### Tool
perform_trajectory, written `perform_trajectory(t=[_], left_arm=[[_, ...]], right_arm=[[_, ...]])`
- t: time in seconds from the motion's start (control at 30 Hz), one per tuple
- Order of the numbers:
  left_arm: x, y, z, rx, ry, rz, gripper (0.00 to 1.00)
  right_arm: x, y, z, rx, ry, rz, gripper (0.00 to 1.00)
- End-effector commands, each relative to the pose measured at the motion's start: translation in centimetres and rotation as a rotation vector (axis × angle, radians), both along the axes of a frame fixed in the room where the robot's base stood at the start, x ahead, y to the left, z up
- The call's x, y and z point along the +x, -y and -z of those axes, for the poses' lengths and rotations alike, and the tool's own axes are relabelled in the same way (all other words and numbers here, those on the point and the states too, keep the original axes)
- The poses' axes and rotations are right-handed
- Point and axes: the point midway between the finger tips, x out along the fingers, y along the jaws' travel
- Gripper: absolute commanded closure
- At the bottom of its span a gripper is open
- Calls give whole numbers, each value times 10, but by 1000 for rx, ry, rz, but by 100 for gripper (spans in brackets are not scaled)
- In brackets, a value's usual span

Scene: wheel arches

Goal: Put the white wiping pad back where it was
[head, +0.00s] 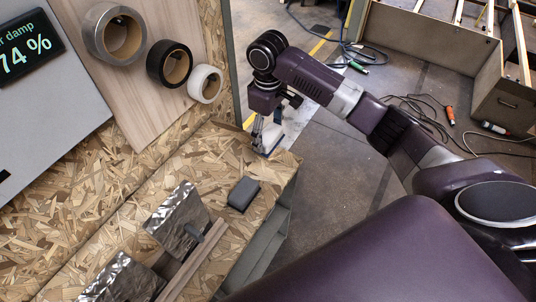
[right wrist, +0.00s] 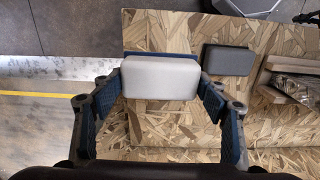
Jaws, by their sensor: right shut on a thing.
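The white wiping pad (right wrist: 160,77) is a pale rounded block, held between the two fingers of my right gripper (right wrist: 160,84) in the right wrist view. A blue edge shows along its far side. In the head view my right gripper (head: 266,136) points down over the far right corner of the chipboard top (head: 215,150), with the pad (head: 270,141) partly hidden by the fingers. I cannot tell whether the pad touches the board. My left gripper is not in view.
A dark grey block (head: 243,193) lies on the board nearer me. Foil-wrapped pieces (head: 178,217) and wooden strips (head: 195,262) lie at the front. The board's right edge drops to the floor.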

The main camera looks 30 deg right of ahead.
Motion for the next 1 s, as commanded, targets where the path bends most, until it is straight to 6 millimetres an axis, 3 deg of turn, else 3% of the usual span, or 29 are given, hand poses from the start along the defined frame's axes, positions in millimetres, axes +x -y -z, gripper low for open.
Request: perform_trajectory(t=[0.2, 0.43, 0.6, 0.93, 0.97, 1.0], left_arm=[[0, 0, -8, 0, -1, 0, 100], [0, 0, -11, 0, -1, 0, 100], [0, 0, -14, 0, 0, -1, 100], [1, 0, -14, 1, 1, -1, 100], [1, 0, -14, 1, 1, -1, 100], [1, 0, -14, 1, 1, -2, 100]], right_arm=[[-1, -1, 49, 0, -2, 0, 52], [0, -1, 70, 1, 0, 1, 52], [0, -1, 96, 0, -1, 1, 52], [0, -1, 107, 0, 2, 0, 52], [0, -1, 108, 0, 2, 0, 29], [0, -1, 108, 0, 2, 0, 25]])
